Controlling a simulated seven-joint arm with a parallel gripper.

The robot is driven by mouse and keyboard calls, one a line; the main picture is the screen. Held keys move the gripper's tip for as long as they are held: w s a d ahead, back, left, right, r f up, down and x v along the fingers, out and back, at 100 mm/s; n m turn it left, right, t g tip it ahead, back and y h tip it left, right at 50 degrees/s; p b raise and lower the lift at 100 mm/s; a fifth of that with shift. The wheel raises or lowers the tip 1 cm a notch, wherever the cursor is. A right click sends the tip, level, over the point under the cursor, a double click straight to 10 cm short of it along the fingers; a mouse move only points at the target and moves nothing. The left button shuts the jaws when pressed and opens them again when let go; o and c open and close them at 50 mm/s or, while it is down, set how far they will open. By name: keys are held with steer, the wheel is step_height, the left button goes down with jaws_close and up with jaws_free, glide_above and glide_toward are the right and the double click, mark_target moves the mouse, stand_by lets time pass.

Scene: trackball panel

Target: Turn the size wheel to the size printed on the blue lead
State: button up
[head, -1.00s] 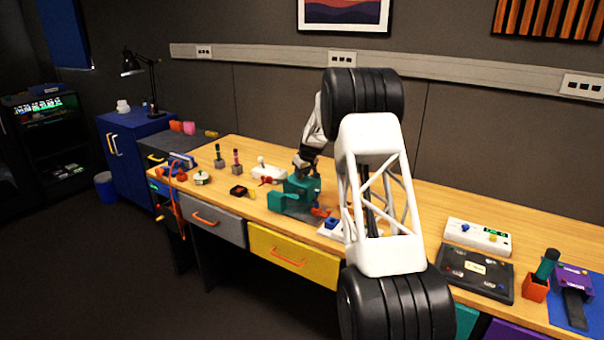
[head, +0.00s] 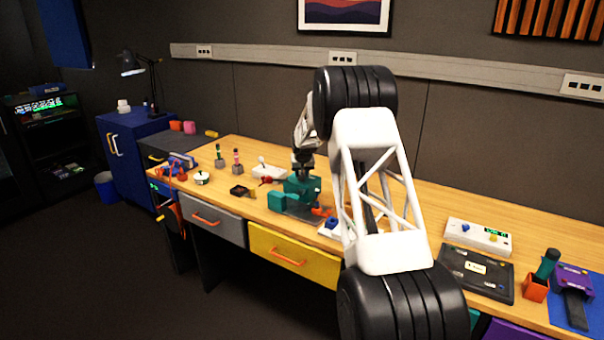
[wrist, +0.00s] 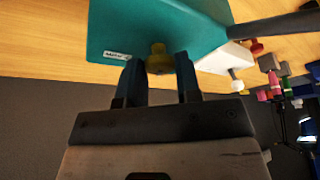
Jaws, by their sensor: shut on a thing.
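A teal machine (head: 302,187) stands on the wooden bench, and its body with a small white printed label also fills the upper middle of the wrist view (wrist: 135,28). A yellow knob (wrist: 159,49) sticks out of its side; I cannot tell for sure that this is the size wheel. My gripper (wrist: 159,63) has its blue fingers on either side of the knob and is shut on it. The label is too small to read. I cannot pick out the blue lead or its printed size.
A white base with a blue part (head: 332,225) sits right of the machine, partly behind my arm. A small black box (head: 240,190) and a white box (head: 269,172) stand to the left.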

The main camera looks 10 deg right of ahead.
steer(key=shift+a+m+h, duration=0.1)
steer(key=shift+m+h, duration=0.7)
steer(key=shift+m, duration=1.3)
steer(key=shift+g, duration=0.3)
steer(key=o, duration=0.9)
steer(key=shift+r, duration=0.1)
steer(key=v, duration=0.7)
steer(key=shift+r, duration=0.25)
steer(key=shift+s+a, duration=0.1)
steer(key=shift+s, duration=0.05)
